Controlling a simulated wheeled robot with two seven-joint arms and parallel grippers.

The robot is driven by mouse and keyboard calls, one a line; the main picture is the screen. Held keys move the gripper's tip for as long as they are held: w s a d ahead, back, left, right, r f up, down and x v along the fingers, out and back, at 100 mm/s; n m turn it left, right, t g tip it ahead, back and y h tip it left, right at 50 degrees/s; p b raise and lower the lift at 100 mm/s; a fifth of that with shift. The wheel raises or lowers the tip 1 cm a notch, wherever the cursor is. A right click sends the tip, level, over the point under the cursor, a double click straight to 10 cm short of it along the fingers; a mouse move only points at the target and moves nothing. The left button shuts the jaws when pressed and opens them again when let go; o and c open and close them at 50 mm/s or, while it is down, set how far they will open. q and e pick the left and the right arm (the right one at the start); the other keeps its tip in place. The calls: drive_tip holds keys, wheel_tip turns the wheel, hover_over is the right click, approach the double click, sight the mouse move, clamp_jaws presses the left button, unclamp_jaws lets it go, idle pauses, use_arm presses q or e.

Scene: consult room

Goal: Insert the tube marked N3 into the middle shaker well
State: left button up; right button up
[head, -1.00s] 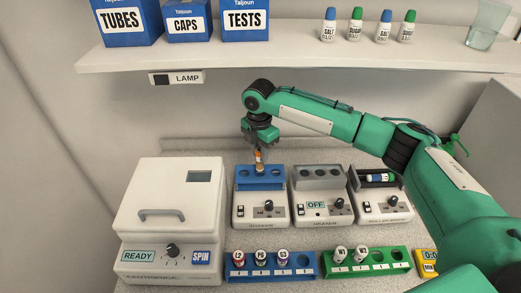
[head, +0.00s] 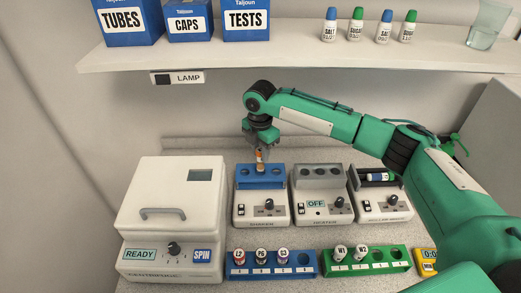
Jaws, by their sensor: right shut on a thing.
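The shaker (head: 262,210) is a white machine with a blue block (head: 261,184) of three wells on top, behind the blue rack. My right gripper (head: 260,151) points down over the block and is shut on a tube with an orange band (head: 260,157). The tube is upright at the middle well, between the open left and right wells. Its lower end is hidden by the well or the block, so how deep it sits is hard to tell. Its marking is too small to read. My left gripper is not in view.
A centrifuge (head: 172,220) stands left of the shaker, a heater (head: 321,205) and a roller mixer (head: 381,200) to the right. In front are a blue rack (head: 271,271) and a green rack (head: 367,266) holding tubes. A shelf (head: 300,50) runs above.

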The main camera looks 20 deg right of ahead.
drive_tip(key=shift+p, duration=0.5)
drive_tip(key=shift+f, duration=0.2)
idle(0.5)
drive_tip(key=shift+f+b, duration=0.55)
drive_tip(key=shift+f, duration=1.7)
drive_tip(key=o, duration=1)
drive_tip(key=shift+r, duration=0.1)
